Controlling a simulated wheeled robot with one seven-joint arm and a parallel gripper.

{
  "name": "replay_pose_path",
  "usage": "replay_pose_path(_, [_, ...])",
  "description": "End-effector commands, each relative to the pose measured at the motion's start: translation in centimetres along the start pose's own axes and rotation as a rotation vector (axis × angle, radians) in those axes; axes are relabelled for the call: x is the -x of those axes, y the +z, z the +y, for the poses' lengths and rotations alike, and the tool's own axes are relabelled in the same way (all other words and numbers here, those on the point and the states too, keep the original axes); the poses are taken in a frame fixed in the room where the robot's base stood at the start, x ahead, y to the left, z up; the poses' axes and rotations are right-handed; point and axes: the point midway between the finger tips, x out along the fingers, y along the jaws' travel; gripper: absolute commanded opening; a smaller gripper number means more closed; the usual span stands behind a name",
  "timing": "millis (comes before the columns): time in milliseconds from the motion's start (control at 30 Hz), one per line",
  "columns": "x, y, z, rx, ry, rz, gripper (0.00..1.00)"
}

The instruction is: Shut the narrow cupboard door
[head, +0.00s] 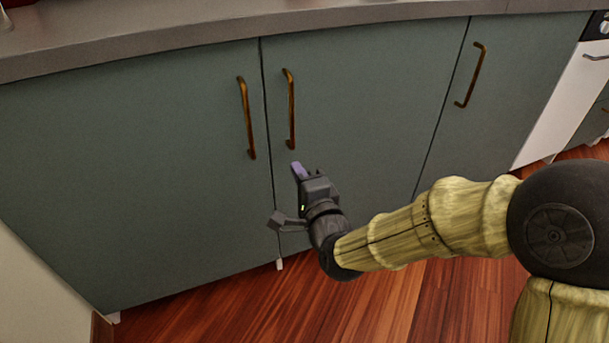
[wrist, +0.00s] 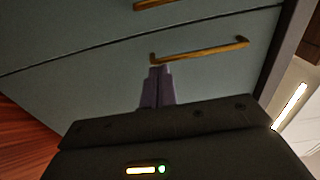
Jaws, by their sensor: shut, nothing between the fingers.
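The grey-green cupboard front has a wide left door (head: 130,180), a middle door (head: 370,110) and a right door (head: 510,80) that looks narrowest. All three look flush with the front, with only thin seams between them. My gripper (head: 297,170) is shut and empty, in front of the middle door just below its brass handle (head: 290,108). In the wrist view, the closed purple fingertips (wrist: 160,72) are close to the lower end of that handle (wrist: 200,50). Whether they touch the door is unclear.
A grey countertop (head: 200,45) runs above the doors. The left door's handle (head: 246,118) is beside the middle one, and the right door has its own handle (head: 472,75). A white appliance (head: 565,95) stands at the right. The wooden floor (head: 260,310) in front is clear.

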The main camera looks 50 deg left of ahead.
Motion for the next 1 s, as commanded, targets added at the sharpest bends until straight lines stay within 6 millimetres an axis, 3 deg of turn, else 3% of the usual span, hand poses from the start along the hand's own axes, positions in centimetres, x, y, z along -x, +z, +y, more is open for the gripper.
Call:
replay_pose_path(233, [2.5, -0.1, 0.0, 0.0, 0.001, 0.0, 0.0])
replay_pose_path(867, [2.7, -0.2, 0.0, 0.002, 0.001, 0.002, 0.0])
replay_pose_path(1000, [3.1, -2.1, -0.3, 0.063, 0.048, 0.025, 0.0])
